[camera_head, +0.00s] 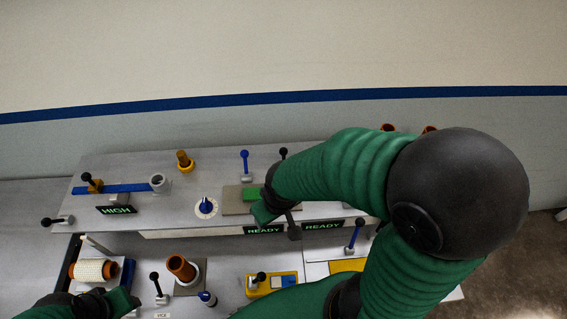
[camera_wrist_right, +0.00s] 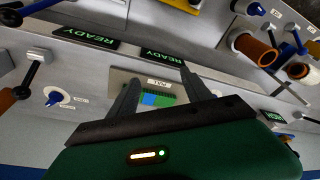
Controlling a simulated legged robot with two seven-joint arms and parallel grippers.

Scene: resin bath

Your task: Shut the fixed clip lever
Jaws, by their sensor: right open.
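Several ball-knobbed levers stand on the grey bench; no readable label shows which is the fixed clip lever. A blue-knobbed lever (camera_head: 245,161) stands upright behind a grey-green plate with a green block (camera_head: 250,193). A black-knobbed lever (camera_head: 283,154) is to its right, partly hidden by my right arm. My right gripper (camera_head: 278,222) is over the plate's front edge.
READY signs (camera_head: 264,230) line the panel's front edge, and a HIGH sign (camera_head: 117,210) is at left. A blue dial (camera_head: 206,206), an orange cylinder (camera_head: 181,268), a cream roll (camera_head: 95,270) and a yellow box (camera_head: 272,285) are around. My right arm hides the right side.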

